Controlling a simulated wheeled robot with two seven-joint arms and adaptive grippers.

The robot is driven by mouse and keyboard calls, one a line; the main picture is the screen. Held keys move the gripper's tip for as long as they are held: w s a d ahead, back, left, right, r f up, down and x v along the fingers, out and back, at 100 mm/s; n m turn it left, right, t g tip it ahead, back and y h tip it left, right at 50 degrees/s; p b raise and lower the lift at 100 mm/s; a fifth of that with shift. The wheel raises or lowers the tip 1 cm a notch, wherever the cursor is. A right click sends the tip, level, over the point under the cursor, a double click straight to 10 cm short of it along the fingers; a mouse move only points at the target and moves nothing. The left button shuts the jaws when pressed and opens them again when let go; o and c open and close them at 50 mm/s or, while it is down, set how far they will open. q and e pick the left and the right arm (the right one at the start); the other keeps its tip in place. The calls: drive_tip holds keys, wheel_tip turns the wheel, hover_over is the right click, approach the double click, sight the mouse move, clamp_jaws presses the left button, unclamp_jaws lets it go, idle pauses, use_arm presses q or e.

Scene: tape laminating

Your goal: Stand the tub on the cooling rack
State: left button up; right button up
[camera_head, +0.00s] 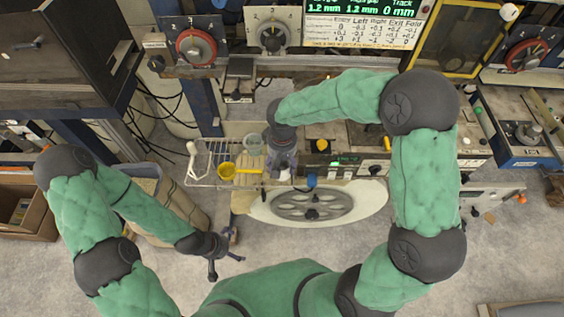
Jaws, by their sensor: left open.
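The cooling rack (202,152) is a wire rack on the ledge left of centre. A yellow round vessel (227,170) with a handle pointing right is at the rack's front right. A pale, see-through round container (252,142) stands behind it to the right; I cannot tell which of the two is the tub. My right gripper (284,168) reaches down just right of these, and its fingers are too small and dark to read. My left gripper (226,262) is open and empty, low over the floor in front of the ledge.
A pale oval base with a grey wheel (313,205) is below.

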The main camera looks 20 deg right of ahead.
drive_tip(key=shift+f, duration=0.1)
drive_tip(key=o, duration=1.5)
drive_tip(key=shift+c, duration=0.2)
drive_tip(key=shift+r, duration=0.2)
wheel_tip(320, 180, up, 12)
drive_tip(key=p, duration=0.1)
drive_tip(key=shift+p, duration=0.4)
